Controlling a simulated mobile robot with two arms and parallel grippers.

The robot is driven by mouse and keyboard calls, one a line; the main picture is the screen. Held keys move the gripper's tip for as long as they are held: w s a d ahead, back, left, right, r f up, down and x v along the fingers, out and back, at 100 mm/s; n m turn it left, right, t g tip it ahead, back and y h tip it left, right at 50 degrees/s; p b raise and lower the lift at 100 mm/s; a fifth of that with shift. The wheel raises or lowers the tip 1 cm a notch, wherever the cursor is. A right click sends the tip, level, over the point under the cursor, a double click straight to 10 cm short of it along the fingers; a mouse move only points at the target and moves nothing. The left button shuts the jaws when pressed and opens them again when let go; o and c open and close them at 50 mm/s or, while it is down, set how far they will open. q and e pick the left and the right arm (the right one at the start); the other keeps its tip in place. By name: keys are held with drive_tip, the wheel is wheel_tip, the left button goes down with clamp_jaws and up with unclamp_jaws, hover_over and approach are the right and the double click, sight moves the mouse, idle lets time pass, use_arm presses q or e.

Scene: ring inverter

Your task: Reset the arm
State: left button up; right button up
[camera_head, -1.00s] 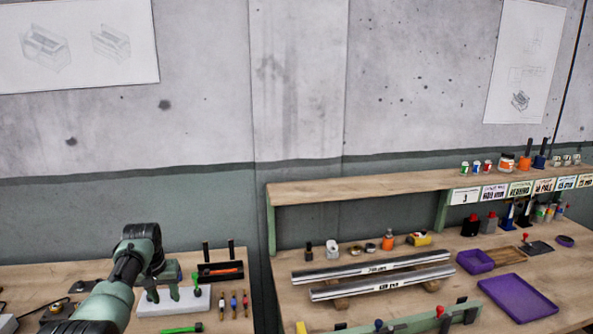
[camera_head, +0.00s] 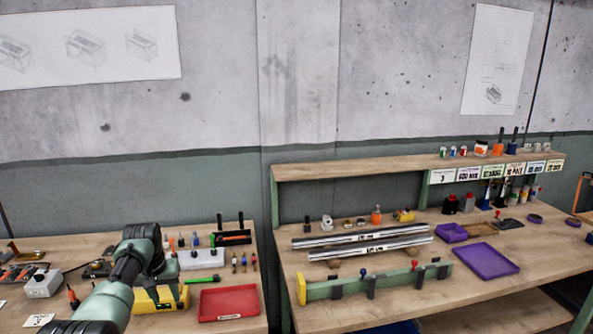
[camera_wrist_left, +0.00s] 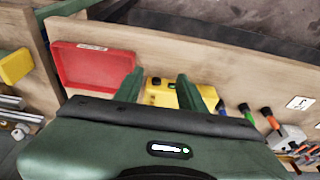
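My left arm comes in from the left over the left workbench in the head view, with my left gripper (camera_head: 172,280) above the bench, partly hidden by its own wrist. In the left wrist view, the two green fingers of my left gripper (camera_wrist_left: 160,90) stand apart with nothing held between them. A yellow case (camera_head: 145,301) lies on the bench below the gripper. It also shows beyond the fingers in the left wrist view (camera_wrist_left: 160,94). My right gripper is not in view.
A red tray (camera_head: 229,302) lies beside the yellow case. A white holder (camera_head: 202,259) and several small tools stand behind. The right workbench carries metal rails (camera_head: 365,243), a green fixture (camera_head: 385,281), purple trays (camera_head: 486,260) and a raised shelf (camera_head: 350,168). A gap separates the benches.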

use_arm(q)
drive_tip(key=s+d+f+m+b, duration=0.1)
drive_tip(key=s+f+b, duration=0.1)
drive_tip(key=s+f, duration=0.9)
drive_tip(key=s+d+f+m+g+y+b, duration=0.1)
drive_tip(key=s+f, duration=0.4)
drive_tip(key=f, duration=1.2)
drive_tip(key=s+d+f+b, duration=0.2)
drive_tip(key=s+f, duration=0.7)
drive_tip(key=f, duration=0.5)
drive_tip(key=s+d+f+m+b, duration=0.1)
drive_tip(key=s+f, duration=0.5)
drive_tip(key=s, duration=0.7)
drive_tip(key=s+d+f+h+b, duration=0.1)
drive_tip(key=s+d+f, duration=0.3)
drive_tip(key=s, duration=1)
drive_tip(key=s+d+f+m+g+b, duration=0.1)
drive_tip(key=s+d+f, duration=0.2)
drive_tip(key=s+f, duration=0.4)
drive_tip(key=s, duration=0.6)
drive_tip(key=shift+s+d+f+m+h, duration=0.2)
drive_tip(key=shift+s+f+m+h, duration=0.1)
drive_tip(key=shift+s, duration=0.05)
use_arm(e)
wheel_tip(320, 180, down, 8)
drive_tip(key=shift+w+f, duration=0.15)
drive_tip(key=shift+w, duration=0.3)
